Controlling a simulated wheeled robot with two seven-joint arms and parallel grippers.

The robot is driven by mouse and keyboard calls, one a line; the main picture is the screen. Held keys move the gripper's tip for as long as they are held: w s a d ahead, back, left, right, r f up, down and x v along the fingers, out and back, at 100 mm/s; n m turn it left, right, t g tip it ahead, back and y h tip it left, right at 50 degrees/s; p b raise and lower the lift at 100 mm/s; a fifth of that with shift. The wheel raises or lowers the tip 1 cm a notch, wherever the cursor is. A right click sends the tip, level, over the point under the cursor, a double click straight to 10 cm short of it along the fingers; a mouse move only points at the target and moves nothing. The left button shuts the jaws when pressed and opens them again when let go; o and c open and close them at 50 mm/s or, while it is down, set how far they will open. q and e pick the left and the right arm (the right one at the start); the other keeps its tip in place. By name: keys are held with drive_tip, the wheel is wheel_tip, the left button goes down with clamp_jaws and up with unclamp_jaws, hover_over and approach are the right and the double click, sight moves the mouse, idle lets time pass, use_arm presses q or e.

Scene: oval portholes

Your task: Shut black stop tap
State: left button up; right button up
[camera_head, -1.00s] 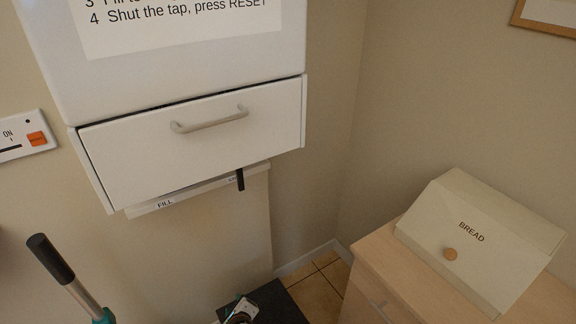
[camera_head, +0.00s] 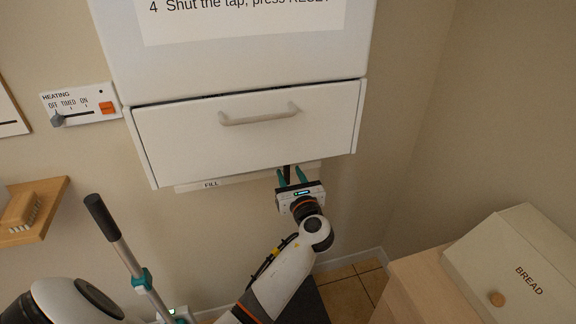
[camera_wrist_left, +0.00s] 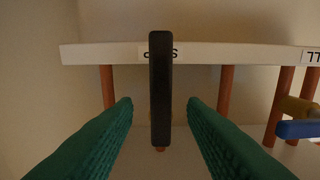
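The black stop tap's lever (camera_head: 287,172) hangs below the white rail under the boiler, near its right end. In the left wrist view the lever (camera_wrist_left: 160,90) stands upright in the middle, in front of a label it partly covers. My left gripper (camera_head: 292,176) is open, its teal fingers pointing up at the lever. In the left wrist view its fingers (camera_wrist_left: 160,106) lie on either side of the lever, with a gap on both sides. My right gripper is not in view.
The white rail (camera_head: 195,187) carries a FILL label. A blue lever (camera_wrist_left: 300,129) on a brass valve and copper pipes show in the wrist view. A black-handled pole (camera_head: 103,217) stands left; a bread box (camera_head: 515,265) is right.

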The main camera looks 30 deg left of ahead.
sight(287, 170)
use_arm(q)
drive_tip(key=shift+x, duration=1.75)
clamp_jaws()
